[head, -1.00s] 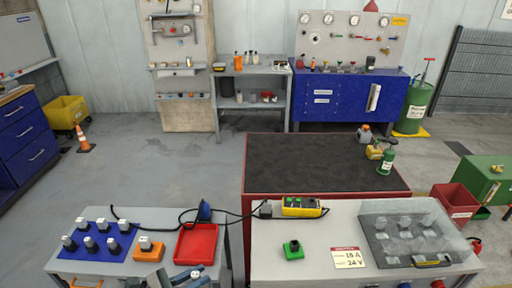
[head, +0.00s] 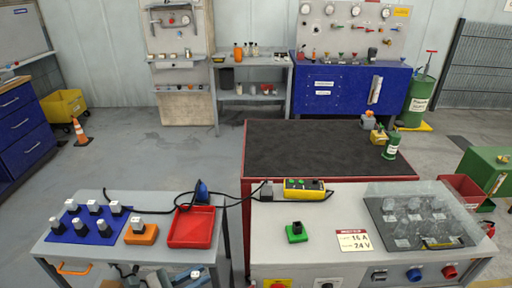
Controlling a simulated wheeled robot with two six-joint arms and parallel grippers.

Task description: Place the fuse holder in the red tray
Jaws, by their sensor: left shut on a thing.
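My left gripper (head: 189,276) is at the bottom edge of the head view, in front of the left bench and below the red tray. It is shut on a small pale-topped thing (head: 196,273) that looks like a fuse holder; the gripper hides most of it. The red tray (head: 191,228) lies empty on the right part of the left bench. Several similar pale-topped pieces stand on a blue mat (head: 70,237), and one stands on an orange block (head: 140,236). My right gripper is not in view.
A blue object (head: 202,192) with a black cable stands behind the tray. A yellow control box (head: 304,189), a green block (head: 297,233) and a clear-covered panel (head: 415,220) sit on the right bench. A gap separates the two benches.

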